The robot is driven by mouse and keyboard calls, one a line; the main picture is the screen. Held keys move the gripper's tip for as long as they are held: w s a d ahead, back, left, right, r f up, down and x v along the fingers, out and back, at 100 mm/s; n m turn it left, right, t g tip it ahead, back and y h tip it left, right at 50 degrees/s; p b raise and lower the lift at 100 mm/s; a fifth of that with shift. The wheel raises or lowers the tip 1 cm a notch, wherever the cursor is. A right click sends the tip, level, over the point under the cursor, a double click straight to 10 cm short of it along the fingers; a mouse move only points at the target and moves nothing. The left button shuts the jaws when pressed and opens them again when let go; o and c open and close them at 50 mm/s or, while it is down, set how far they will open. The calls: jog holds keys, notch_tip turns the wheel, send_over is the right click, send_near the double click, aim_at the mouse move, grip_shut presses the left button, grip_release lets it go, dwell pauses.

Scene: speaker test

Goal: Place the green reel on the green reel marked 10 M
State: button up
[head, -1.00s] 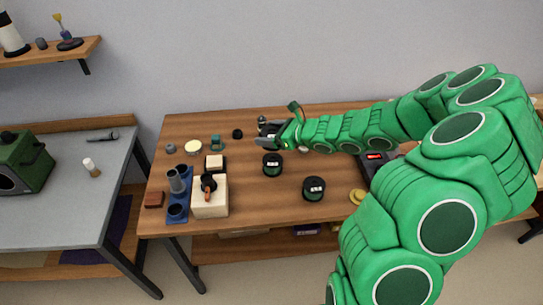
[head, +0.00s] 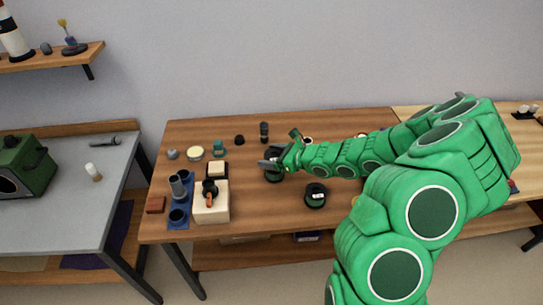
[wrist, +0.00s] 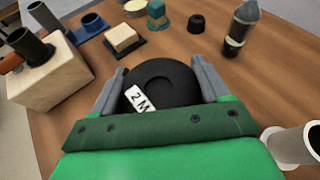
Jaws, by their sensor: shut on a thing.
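My gripper (wrist: 160,68) is shut on a dark, almost black reel (wrist: 168,88), with one finger on each side of it. Its white label reads 2 M in the wrist view. In the head view my gripper (head: 270,163) is at this reel (head: 275,178), over the middle of the table and partly covering it. I cannot tell whether the reel is clear of the table top. A second dark reel (head: 316,199) with a white label stands to the right and nearer the front. Its label is too small to read, and it is not seen in the wrist view.
On the wooden table (head: 255,222), left of the reels, are a pale block (head: 211,211) with a dark tool in it and a blue holder (head: 179,227) with grey cups. A dark cylinder (head: 264,132) stands behind my gripper. Bare wood lies in front of the reels.

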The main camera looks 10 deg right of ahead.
jog(key=shift+f, duration=0.1)
jog(key=o, duration=1.2)
